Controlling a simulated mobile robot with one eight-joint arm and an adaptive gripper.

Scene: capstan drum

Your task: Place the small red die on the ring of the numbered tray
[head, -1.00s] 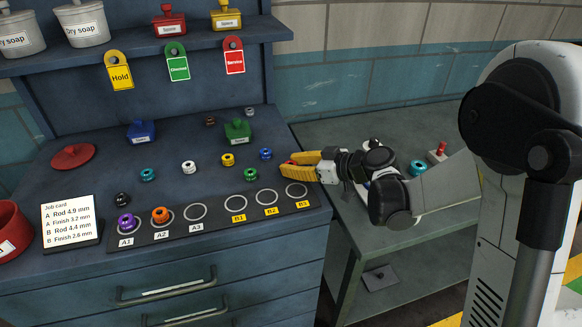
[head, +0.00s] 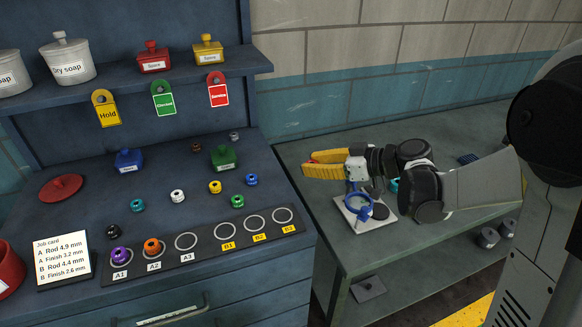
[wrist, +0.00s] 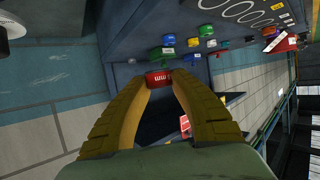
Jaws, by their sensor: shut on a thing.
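My gripper (head: 308,164) has yellow fingers and is shut on a small red die. A sliver of the die shows between the fingers in the head view; in the wrist view the red die (wrist: 158,77) with pale marks sits between the fingertips. The gripper is raised near the left edge of the green side table, right of the blue bench. The black numbered tray (head: 205,249) lies along the bench front with rings A1 to B3. A purple die (head: 120,256) is on A1 and an orange die (head: 152,246) on A2. Rings A3, B1, B2 and B3 are empty.
Several coloured dies, a blue box (head: 128,162), a green box (head: 223,158) and a red lid (head: 61,188) stand behind the tray. A job card (head: 62,259) is at left. A blue-ringed stand (head: 360,207) is on the side table (head: 370,255), below the arm. A shelf with tags overhangs the back.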

